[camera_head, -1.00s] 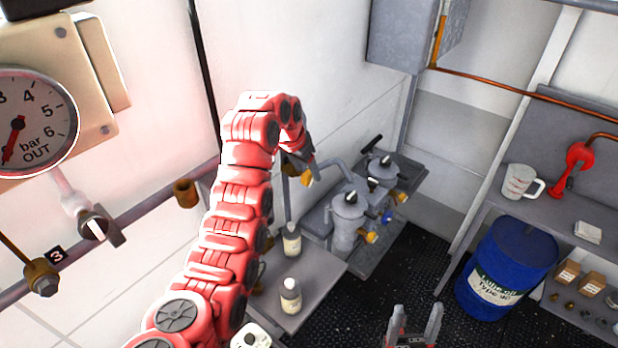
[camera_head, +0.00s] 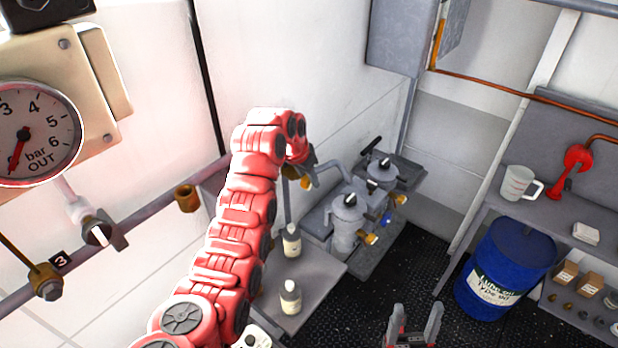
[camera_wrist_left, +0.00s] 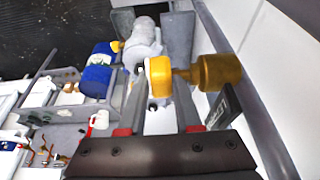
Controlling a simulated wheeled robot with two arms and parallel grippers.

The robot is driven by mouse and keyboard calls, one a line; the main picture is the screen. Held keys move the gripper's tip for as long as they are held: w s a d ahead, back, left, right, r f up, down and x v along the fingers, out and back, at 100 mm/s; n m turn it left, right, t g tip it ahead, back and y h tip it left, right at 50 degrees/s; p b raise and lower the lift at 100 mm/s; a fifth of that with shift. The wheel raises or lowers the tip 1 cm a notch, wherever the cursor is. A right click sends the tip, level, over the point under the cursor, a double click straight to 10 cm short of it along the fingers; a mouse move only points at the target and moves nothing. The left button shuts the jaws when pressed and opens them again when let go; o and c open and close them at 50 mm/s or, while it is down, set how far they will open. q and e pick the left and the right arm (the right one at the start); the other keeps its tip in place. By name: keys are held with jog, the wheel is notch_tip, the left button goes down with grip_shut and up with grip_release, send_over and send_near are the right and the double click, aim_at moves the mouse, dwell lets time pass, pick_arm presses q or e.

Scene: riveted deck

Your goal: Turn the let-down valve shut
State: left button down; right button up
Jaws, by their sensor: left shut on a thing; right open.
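My left gripper (camera_head: 308,180) reaches across to the wall beside the filter pots, its jaws partly hidden by the arm. In the left wrist view its fingers (camera_wrist_left: 158,90) are shut on a yellow handle (camera_wrist_left: 160,70), which joins a brass fitting (camera_wrist_left: 218,71) on its right. I take this to be the let-down valve; how far it is turned I cannot tell. My right gripper (camera_head: 414,322) is open and empty over the dark floor at the bottom of the head view.
Two grey filter pots (camera_head: 349,207) stand just right of the left gripper. Two bottles (camera_head: 291,297) are on a grey shelf below the arm. A pressure gauge (camera_head: 50,132) is at the left, a blue oil drum (camera_head: 512,252) at the right. The floor between is clear.

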pick_arm(q)
jog(key=b, duration=0.3)
jog(key=shift+w+d+g, duration=0.1)
jog(key=shift+g, duration=0.2)
jog(key=shift+r+y+b, duration=0.1)
jog(key=shift+y+b, duration=0.3)
jog(key=shift+b, duration=0.25)
jog(key=c, duration=0.6)
grip_release()
jog(key=shift+g, duration=0.3)
